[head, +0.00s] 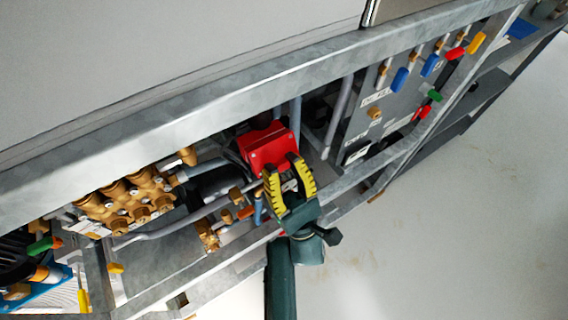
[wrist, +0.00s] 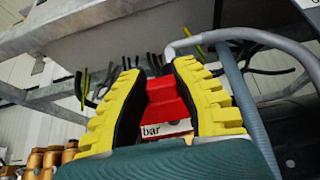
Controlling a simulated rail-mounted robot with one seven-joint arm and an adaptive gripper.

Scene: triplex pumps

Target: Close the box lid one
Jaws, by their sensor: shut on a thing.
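A red box (head: 268,145) sits inside the metal frame, near the middle of the head view. Its red body also shows between my fingers in the wrist view (wrist: 166,100), with a white label reading "bar" below it. My gripper (head: 284,170) has yellow ribbed fingers and reaches the box from its lower right side. In the wrist view my gripper (wrist: 160,72) has one finger on each side of the red part and is shut on it. The fingers cover part of the box, and I cannot tell how far its lid stands open.
Brass pump fittings (head: 130,198) lie to the left. A grey panel (head: 375,115) with coloured valve handles is at the upper right. Metal frame rails (head: 190,95) run above and below the box. A grey hose (wrist: 255,35) passes close to the right finger. Open floor (head: 450,220) lies at the lower right.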

